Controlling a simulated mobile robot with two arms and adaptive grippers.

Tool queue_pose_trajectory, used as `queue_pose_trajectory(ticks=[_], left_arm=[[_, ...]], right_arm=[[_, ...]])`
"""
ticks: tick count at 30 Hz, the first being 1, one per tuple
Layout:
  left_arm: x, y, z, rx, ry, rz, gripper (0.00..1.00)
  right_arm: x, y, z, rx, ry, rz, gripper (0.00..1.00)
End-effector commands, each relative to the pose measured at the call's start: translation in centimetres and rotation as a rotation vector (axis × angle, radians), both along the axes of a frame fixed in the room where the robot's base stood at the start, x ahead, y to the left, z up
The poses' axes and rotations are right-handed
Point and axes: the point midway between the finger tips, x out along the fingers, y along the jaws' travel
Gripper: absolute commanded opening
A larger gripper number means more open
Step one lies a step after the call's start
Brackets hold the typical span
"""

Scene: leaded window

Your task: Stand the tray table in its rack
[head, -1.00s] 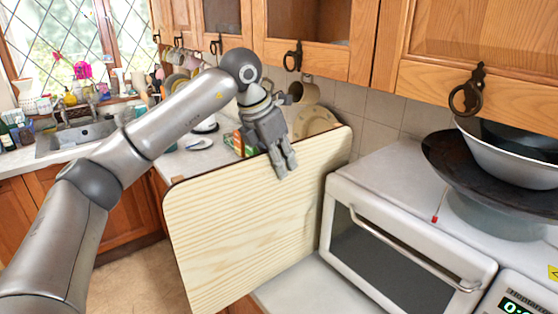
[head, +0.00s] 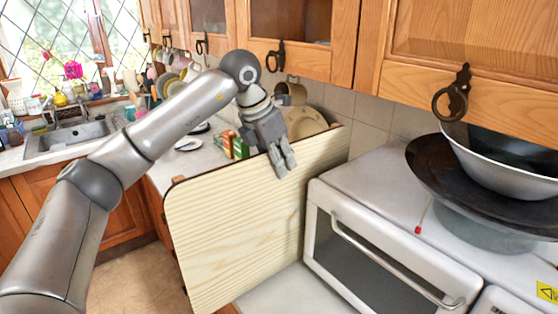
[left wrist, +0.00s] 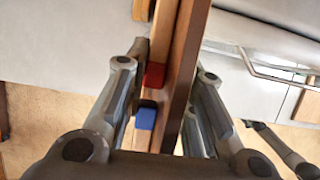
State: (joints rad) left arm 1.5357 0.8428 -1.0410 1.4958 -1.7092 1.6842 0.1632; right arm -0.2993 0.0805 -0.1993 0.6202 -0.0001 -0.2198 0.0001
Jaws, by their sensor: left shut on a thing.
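The tray table (head: 235,225) is a pale wood-grain board with a dark edge and rounded corners. It hangs upright, broad face towards me, in the middle of the head view. My left gripper (head: 283,165) is shut on its top edge, right of the edge's middle. In the left wrist view the tray table (left wrist: 187,70) shows edge-on as a brown strip between the fingers of my left gripper (left wrist: 170,65). A red piece (left wrist: 154,76) and a blue piece (left wrist: 145,118) sit beside that strip. I cannot make out the rack.
A white oven (head: 385,255) stands right of the board, close to its right edge in the picture. A dark wok (head: 440,175) and metal bowls sit on top. Wall cabinets (head: 310,40) overhang the counter. A sink (head: 70,140) is at the left, with bare floor below.

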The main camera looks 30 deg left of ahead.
Motion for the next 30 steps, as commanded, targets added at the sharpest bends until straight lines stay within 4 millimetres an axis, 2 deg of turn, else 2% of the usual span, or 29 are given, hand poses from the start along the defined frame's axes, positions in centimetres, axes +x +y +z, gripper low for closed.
queue_pose_trajectory(ticks=[6, 7, 12, 23, 26, 30], left_arm=[[0.0, 0.0, 0.3, -0.003, -0.005, 0.000, 0.00], [0.0, 0.0, 0.3, -0.003, -0.005, 0.000, 0.28], [0.0, 0.0, 0.2, -0.001, -0.004, 0.000, 0.49], [-0.1, 0.1, 0.0, 0.001, 0.003, 0.000, 0.49], [-0.3, 0.2, 1.0, 0.000, -0.001, 0.001, 0.49], [-1.1, 0.6, 3.4, 0.000, -0.003, 0.002, 0.49]], right_arm=[[0.0, 0.0, 0.0, 0.000, 0.000, 0.000, 0.34], [0.0, 0.0, 0.0, 0.000, 0.000, 0.000, 0.34], [0.0, 0.0, 0.0, 0.000, 0.001, 0.000, 0.34], [-0.2, -0.1, 0.0, -0.001, 0.002, 0.002, 0.34], [-0.1, 0.0, 0.0, -0.001, 0.002, 0.002, 0.34], [-0.1, 0.0, 0.0, 0.001, 0.001, 0.001, 0.34]])
